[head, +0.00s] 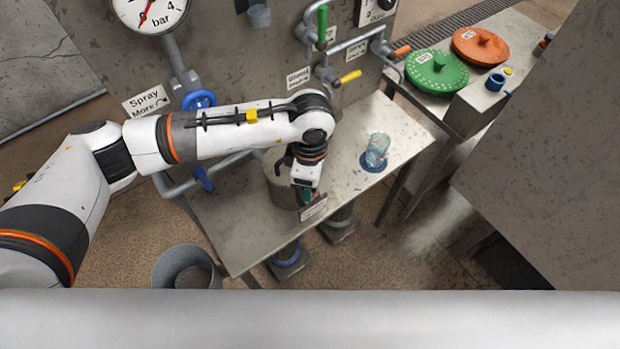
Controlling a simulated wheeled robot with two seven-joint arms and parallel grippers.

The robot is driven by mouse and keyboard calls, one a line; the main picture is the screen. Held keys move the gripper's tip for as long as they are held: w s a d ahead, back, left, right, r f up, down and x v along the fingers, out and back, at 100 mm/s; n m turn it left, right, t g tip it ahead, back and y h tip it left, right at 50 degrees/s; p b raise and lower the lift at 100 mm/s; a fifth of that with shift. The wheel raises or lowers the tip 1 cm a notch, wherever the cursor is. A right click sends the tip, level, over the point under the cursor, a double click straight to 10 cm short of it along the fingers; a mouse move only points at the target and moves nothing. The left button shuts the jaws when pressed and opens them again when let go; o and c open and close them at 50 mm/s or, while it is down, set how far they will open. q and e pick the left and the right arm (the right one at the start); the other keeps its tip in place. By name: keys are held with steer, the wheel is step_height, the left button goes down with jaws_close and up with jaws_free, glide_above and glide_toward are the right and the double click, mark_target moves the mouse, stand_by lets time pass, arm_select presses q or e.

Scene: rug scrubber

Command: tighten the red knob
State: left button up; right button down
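I see no clearly red knob in the head view. My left arm reaches in from the left, and my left gripper (305,192) points down over a grey round container (283,190) on the metal bench (235,235). The arm and gripper hide part of this container. The gripper's fingers are small and dark, and whether they are open or shut does not show. A blue round valve knob (199,100) is on the pipe under the pressure gauge (148,12). My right gripper is out of view.
A glass jar (376,150) stands on a blue base at the bench's right. Green (322,24), yellow (349,77) and orange (402,51) handles stick out from the wall pipes. Green (437,72) and orange (480,46) discs lie back right. A grey bucket (187,266) stands on the floor.

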arm_select(q)
step_height(320, 180, up, 11)
steer(key=b, duration=0.2)
steer(key=shift+r+b, duration=0.15)
steer(key=shift+b, duration=0.15)
steer(key=a+f+g+h+p, duration=0.1)
steer(key=a+f+h+p, duration=0.25)
steer(key=p, duration=1.05)
steer(key=shift+h, duration=0.45)
steer(key=p+x, duration=0.1)
steer(key=x, duration=0.6)
steer(key=w+p+x, duration=0.1)
steer(key=x, duration=0.2)
steer(key=shift+a+f+p, duration=0.1)
steer(key=shift+f+p, duration=0.2)
steer(key=shift+f, duration=0.2)
steer(key=shift+c, duration=0.5)
